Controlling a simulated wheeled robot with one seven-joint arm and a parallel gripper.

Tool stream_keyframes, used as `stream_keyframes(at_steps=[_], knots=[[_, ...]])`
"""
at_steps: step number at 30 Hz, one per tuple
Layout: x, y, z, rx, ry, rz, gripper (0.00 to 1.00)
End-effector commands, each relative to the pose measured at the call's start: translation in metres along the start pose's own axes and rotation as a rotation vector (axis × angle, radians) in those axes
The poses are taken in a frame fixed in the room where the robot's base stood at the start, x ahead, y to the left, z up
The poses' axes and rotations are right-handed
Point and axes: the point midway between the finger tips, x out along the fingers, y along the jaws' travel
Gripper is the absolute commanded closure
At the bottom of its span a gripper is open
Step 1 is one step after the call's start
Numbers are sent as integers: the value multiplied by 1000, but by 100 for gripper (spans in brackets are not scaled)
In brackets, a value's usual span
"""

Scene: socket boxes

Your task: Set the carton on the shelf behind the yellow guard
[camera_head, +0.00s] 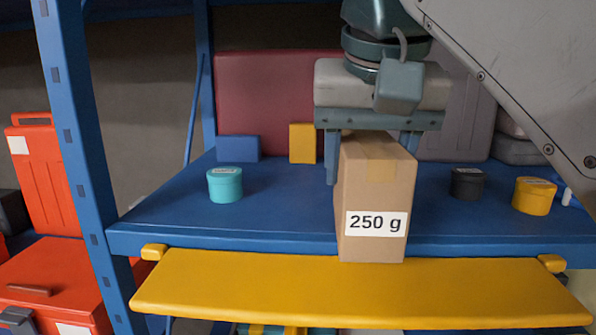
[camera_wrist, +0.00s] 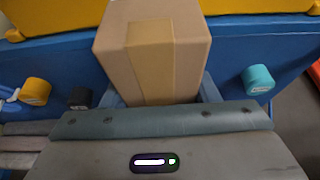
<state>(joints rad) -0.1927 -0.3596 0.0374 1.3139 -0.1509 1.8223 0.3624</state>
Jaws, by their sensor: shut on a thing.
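The carton (camera_head: 375,190) is a brown box with a "250 g" label on its front. My gripper (camera_head: 370,160) is shut on it from above, one finger at each side. The carton is upright at the shelf's front edge, and its lower end overlaps the top edge of the yellow guard (camera_head: 330,290) in the picture. I cannot tell whether its base touches the shelf. The blue shelf (camera_head: 280,213) lies behind the guard. The wrist view shows the carton's taped top (camera_wrist: 150,45) between the fingers, with the guard (camera_wrist: 258,6) beyond it.
A teal tub (camera_head: 225,185) stands left on the shelf; a black tub (camera_head: 467,184) and a yellow tub (camera_head: 534,196) stand right. Blue (camera_head: 238,149) and yellow (camera_head: 303,143) blocks are at the back. A blue post (camera_head: 75,150) rises at left. Shelf room is clear between teal tub and carton.

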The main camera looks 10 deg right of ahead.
Motion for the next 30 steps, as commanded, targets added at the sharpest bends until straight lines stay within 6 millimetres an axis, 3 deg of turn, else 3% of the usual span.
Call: stream_keyframes(at_steps=[15,26,30], knots=[[47,0,-124,1,-3,3,75],[64,0,-161,1,-2,2,75],[82,0,-149,-2,-2,0,75]])
